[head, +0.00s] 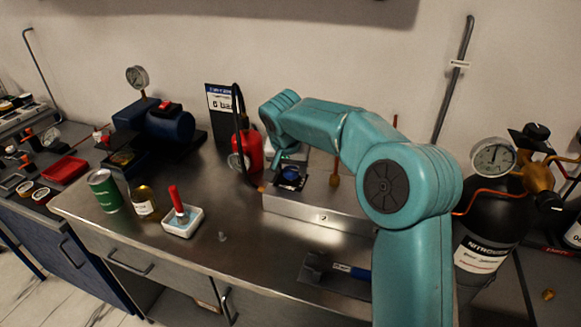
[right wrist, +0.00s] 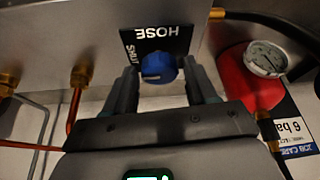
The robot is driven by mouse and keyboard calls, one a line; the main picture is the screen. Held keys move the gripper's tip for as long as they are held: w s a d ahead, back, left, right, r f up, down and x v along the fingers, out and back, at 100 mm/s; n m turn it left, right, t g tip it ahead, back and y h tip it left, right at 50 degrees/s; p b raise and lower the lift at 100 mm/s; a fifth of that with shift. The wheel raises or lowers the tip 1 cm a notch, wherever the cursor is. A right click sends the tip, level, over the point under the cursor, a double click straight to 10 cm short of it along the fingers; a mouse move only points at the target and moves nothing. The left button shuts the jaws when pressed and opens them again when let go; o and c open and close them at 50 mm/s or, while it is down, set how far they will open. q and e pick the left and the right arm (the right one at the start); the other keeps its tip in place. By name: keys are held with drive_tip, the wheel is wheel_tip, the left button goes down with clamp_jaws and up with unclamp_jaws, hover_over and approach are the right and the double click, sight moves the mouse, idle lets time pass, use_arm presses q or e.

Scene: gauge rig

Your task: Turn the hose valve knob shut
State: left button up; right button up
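The blue hose valve knob (right wrist: 158,68) sits by a black plate (right wrist: 165,38) marked HOSE and SHUT in the right wrist view. In the head view the knob (head: 291,176) shows on the steel manifold box (head: 322,216), just under my right gripper (head: 288,156). In the right wrist view my right gripper (right wrist: 163,85) has its two dark fingers apart, one on each side of the knob. Narrow gaps appear between the fingers and the knob. The knob's pointer direction cannot be made out. My left gripper is in neither view.
A red cylinder (head: 250,150) with a gauge and black hose stands left of the box; it also shows in the right wrist view (right wrist: 235,80). A black nitrogen cylinder (head: 485,225) stands right.

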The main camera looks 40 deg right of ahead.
drive_tip(key=shift+o, duration=0.3)
drive_tip(key=shift+r, duration=0.1)
drive_tip(key=p+v, duration=0.1)
drive_tip(key=v, duration=1.5)
drive_tip(key=shift+p, duration=0.4)
drive_tip(key=shift+a, duration=0.1)
